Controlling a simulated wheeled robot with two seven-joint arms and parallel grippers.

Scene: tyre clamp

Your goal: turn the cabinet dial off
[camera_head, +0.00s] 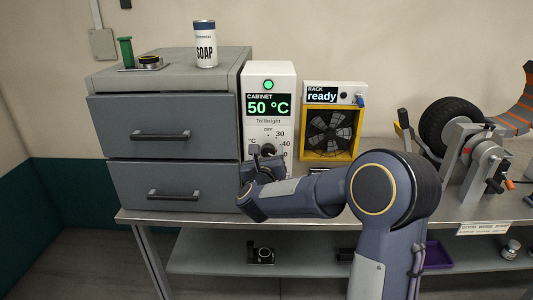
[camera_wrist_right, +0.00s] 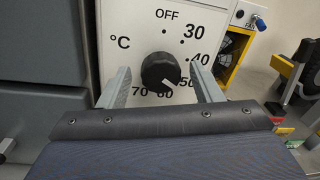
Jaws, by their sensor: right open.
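The white cabinet controller (camera_head: 284,80) shows "50 °C" on its screen, with a lit green lamp above. Its black round dial (camera_wrist_right: 160,72) sits on the white face, with OFF printed at the top and 30 to 70 running clockwise around it. The dial's white mark points down and right, towards the 50 and 60 side. My right gripper (camera_wrist_right: 160,70) is open, one finger on each side of the dial, with visible gaps. In the head view my right gripper (camera_head: 262,162) is in front of the controller's lower part and partly hides the dial's surroundings. My left gripper is out of view.
A grey drawer cabinet (camera_head: 165,110) stands close on the left, with a soap can (camera_head: 205,45) on top. A yellow-framed fan rack (camera_head: 331,132) reading "ready" stands to the right. The tyre and clamp (camera_head: 452,125) are farther right on the bench.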

